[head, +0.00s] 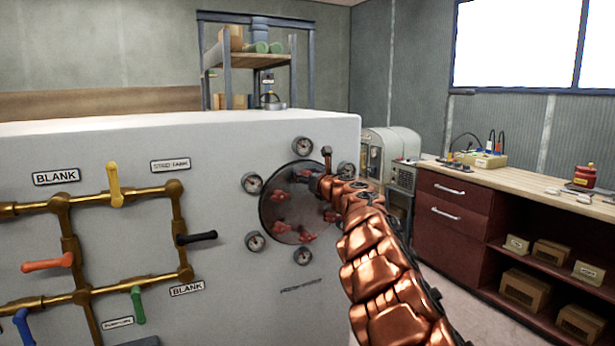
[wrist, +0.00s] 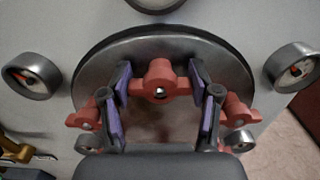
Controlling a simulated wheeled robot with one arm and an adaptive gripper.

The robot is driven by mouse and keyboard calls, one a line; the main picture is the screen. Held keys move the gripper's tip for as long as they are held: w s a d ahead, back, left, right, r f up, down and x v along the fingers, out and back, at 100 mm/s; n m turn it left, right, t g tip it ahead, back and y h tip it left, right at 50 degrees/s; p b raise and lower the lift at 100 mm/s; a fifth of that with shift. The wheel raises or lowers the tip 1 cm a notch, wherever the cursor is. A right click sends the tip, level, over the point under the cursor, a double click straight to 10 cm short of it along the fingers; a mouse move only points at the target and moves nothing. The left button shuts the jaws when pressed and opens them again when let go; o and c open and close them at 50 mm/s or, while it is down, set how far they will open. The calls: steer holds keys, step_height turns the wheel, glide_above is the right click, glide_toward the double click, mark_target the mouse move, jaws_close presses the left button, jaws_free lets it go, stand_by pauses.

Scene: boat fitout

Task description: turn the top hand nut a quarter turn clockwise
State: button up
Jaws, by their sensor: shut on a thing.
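The round metal cover plate (head: 272,212) sits on the white panel with several red hand nuts around its edge. My copper arm reaches in from the lower right of the head view and hides part of the plate. In the wrist view the top hand nut (wrist: 159,82) is red with two wings and a pale stud end in its middle. My gripper (wrist: 160,85) has its two purple-padded fingers at either side of this nut, shut on its wings. Two other red nuts, a left one (wrist: 84,119) and a right one (wrist: 240,112), show lower down beyond the fingers.
Several round gauges, such as the upper left one (head: 252,183), stand out around the plate. Brass pipes (head: 130,195) with coloured lever handles run across the panel's left. A red workbench (head: 455,205) stands at the right.

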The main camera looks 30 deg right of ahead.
steer(key=shift+c, duration=1.1)
steer(key=m+p, duration=0.1)
steer(key=m, duration=0.2)
steer(key=shift+m, duration=0.4)
steer(key=m+p, duration=0.2)
steer(key=m, duration=0.2)
steer(key=shift+m, duration=0.3)
steer(key=m+p, duration=0.2)
steer(key=m, duration=0.1)
steer(key=shift+d+m, duration=0.1)
steer(key=shift+m, duration=0.2)
steer(key=m+p, duration=0.3)
steer(key=m, duration=0.2)
steer(key=shift+f+m, duration=0.15)
steer(key=shift+m, duration=0.15)
steer(key=shift+d, duration=0.1)
